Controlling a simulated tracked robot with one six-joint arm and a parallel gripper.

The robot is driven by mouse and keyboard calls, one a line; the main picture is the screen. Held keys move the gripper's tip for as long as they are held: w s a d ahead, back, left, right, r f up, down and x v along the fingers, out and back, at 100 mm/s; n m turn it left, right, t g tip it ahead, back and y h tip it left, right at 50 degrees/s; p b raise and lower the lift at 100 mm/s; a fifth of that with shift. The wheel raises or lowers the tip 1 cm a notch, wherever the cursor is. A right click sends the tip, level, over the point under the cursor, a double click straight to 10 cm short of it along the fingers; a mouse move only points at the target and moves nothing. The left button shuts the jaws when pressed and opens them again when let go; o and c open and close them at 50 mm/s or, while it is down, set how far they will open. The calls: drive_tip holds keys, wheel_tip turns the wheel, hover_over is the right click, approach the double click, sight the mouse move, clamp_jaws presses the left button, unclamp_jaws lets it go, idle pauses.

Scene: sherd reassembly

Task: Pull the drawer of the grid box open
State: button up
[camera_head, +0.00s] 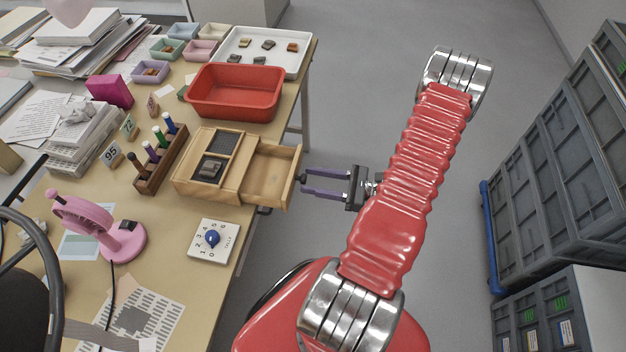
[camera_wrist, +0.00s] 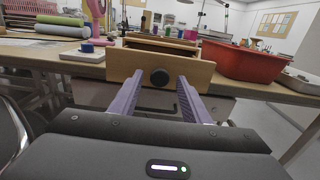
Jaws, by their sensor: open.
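The wooden grid box (camera_head: 196,172) sits near the right edge of the table, with a dark sherd in one of its compartments. Its drawer (camera_head: 268,174) stands pulled out on the right side, past the table edge, and looks empty. In the wrist view the drawer front (camera_wrist: 140,62) faces me, with a round dark knob (camera_wrist: 160,77) at its middle. My gripper (camera_head: 304,183) is open, with its two purple fingers reaching toward the knob. In the wrist view the fingers (camera_wrist: 158,84) stand on either side of the knob, apart from it.
A red tub (camera_head: 235,116) and a white tray (camera_head: 290,62) with sherds lie behind the box. A rack of coloured pens (camera_head: 160,160), a tally card with a blue knob (camera_head: 228,243) and a pink fan (camera_head: 100,225) are nearby. Grey crates (camera_head: 560,160) stand right; floor between is clear.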

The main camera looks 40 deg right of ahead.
drive_tip(key=v, duration=1.3)
drive_tip(key=shift+s, duration=0.15)
drive_tip(key=shift+d+f, duration=0.1)
